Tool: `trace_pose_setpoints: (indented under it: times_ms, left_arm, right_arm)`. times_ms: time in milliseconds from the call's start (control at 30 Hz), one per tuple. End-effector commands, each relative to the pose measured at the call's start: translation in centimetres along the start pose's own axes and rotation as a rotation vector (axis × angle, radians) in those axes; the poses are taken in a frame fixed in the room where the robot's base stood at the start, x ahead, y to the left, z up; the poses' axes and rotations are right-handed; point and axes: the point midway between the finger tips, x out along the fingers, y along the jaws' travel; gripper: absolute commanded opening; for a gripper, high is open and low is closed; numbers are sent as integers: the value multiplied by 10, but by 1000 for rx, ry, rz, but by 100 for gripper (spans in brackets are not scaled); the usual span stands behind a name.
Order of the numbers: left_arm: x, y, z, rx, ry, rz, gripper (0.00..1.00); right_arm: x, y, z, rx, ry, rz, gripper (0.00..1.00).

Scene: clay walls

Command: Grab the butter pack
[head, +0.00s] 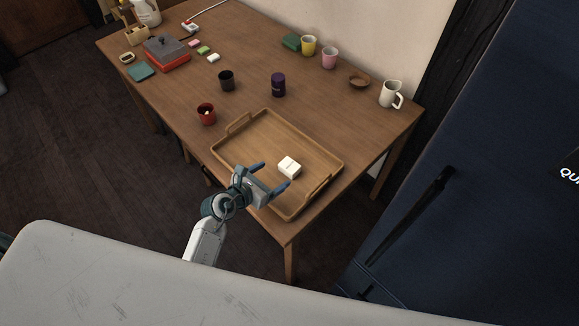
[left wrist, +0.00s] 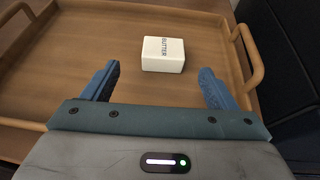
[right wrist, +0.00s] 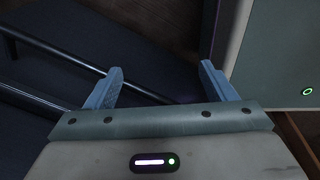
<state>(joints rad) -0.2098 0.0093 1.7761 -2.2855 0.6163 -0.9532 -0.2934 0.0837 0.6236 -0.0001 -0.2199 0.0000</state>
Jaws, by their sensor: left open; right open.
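The butter pack (head: 289,167) is a small white block lying in the wooden tray (head: 246,128) on the table. In the left wrist view the pack (left wrist: 163,54) shows the word BUTTER on its side. My left gripper (head: 275,175) is open and empty over the near side of the tray. In the left wrist view the pack lies beyond the fingertips (left wrist: 160,70), roughly centred between them and apart from both. My right gripper (right wrist: 160,72) is open and empty, away from the table; the head view does not show it.
The tray has raised handles (left wrist: 249,56) at its ends. A red cup (head: 206,114), a dark cup (head: 226,81) and a purple can (head: 278,85) stand behind it. A white mug (head: 390,95) is at the right corner. A dark blue fridge-like cabinet (head: 470,190) stands at right.

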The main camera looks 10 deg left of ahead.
Motion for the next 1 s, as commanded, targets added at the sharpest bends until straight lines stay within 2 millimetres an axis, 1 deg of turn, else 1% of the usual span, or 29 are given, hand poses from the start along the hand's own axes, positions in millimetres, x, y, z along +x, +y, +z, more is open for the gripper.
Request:
trace_pose_setpoints:
  times_ms: [33, 100, 200, 367, 533, 633, 767, 967, 1000]
  left_arm:
    - [9, 0, 2, -4, -2, -1, 80]
    - [20, 0, 2, -4, -3, 0, 80]
    - [31, 0, 2, -5, -4, 1, 80]
    - [41, -1, 2, -6, -4, 0, 80]
    - [65, -5, 2, -6, -4, 1, 80]
    - [78, -5, 1, -7, -4, 1, 80]
    - [86, -5, 0, -6, -3, 3, 80]
    - [87, -5, -1, -6, -3, 3, 80]
    - [87, -5, -1, -6, -3, 3, 78]
  right_arm:
    - [-2, 1, 1, 0, -1, 1, 77]
    - [-3, 1, 3, -1, -3, 1, 77]
    - [-4, 1, 6, -1, -7, 1, 77]
    - [-6, 1, 8, -1, -10, 0, 77]
    - [-13, -2, 8, 0, -11, -3, 77]
    - [-13, -5, 8, 2, -12, -6, 77]
    - [-13, -7, 8, 3, -12, -9, 77]
    - [-13, -7, 8, 3, -12, -8, 77]
    - [-13, -7, 8, 3, -12, -8, 77]
